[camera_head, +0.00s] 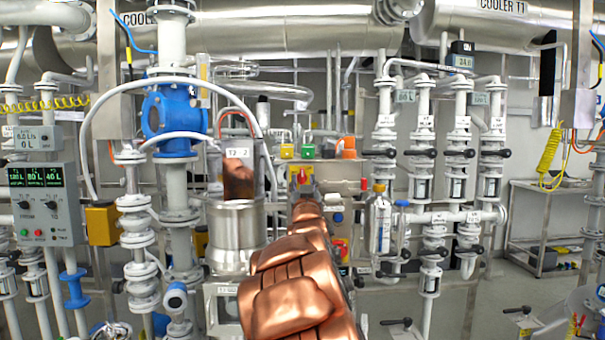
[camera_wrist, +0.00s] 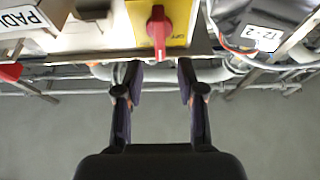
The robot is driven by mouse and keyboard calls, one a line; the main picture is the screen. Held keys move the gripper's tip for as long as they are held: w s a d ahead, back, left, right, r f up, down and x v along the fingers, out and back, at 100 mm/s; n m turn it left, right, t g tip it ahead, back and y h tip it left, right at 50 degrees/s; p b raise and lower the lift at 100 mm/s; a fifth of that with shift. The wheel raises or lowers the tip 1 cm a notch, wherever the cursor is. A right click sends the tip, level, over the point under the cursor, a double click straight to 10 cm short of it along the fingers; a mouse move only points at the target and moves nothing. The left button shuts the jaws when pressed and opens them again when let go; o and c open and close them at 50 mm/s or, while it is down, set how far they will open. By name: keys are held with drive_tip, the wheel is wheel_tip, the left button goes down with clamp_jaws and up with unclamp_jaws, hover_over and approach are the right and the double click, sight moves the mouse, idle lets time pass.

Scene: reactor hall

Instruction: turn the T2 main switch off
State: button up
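A red rotary switch handle (camera_wrist: 159,30) sits on a yellow plate (camera_wrist: 179,36) at the top middle of the wrist view. Its bar runs up and down in that picture. In the head view, the red and yellow switch (camera_head: 301,176) shows just above the end of my copper-coloured arm. My gripper (camera_wrist: 160,76) is open and empty, with its two dark fingers apart. The fingertips are just below the handle's lower end in the wrist view, one to each side; I see no contact. My gripper is not clearly visible in the head view.
A metal vessel labelled T2 (camera_head: 236,225) stands left of the switch. A bottle (camera_head: 379,222) and valve pipes (camera_head: 423,150) are to the right. Grey floor lies below.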

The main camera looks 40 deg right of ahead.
sight(302, 173)
drive_tip(key=shift+p+x, duration=0.45)
drive_tip(key=shift+x, duration=2.05)
clamp_jaws()
